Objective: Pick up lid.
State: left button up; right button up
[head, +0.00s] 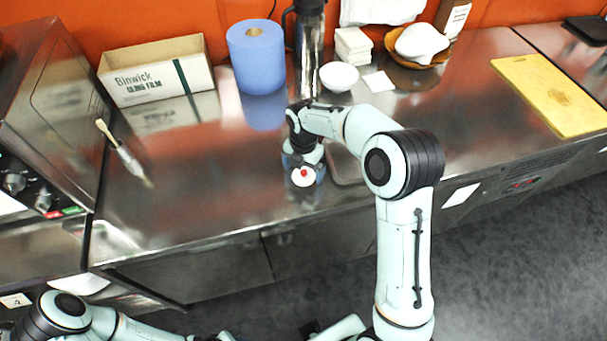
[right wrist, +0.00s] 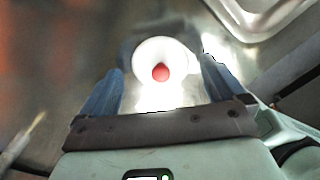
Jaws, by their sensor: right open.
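The lid (head: 298,181) is a small white disc with a red knob, on the steel counter near its front edge. It also shows in the right wrist view (right wrist: 147,53), top centre. My right gripper (head: 304,168) is over the counter at the lid. In the right wrist view my right gripper (right wrist: 162,66) is open, with a blue-grey finger on each side of the lid and a gap to each. Nothing is held. My left arm runs along the bottom left of the head view; its fingers are not visible.
A brush (head: 128,160) lies to the left, with a cling film box (head: 157,78) behind it. A blue paper roll (head: 255,55), a dark flask (head: 309,40) and a white bowl (head: 339,77) stand behind. A yellow board (head: 545,90) lies far right. The counter left of the lid is clear.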

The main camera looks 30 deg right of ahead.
jog(key=shift+f, duration=0.25)
jog(key=shift+s, duration=0.1)
jog(key=c, duration=1.1)
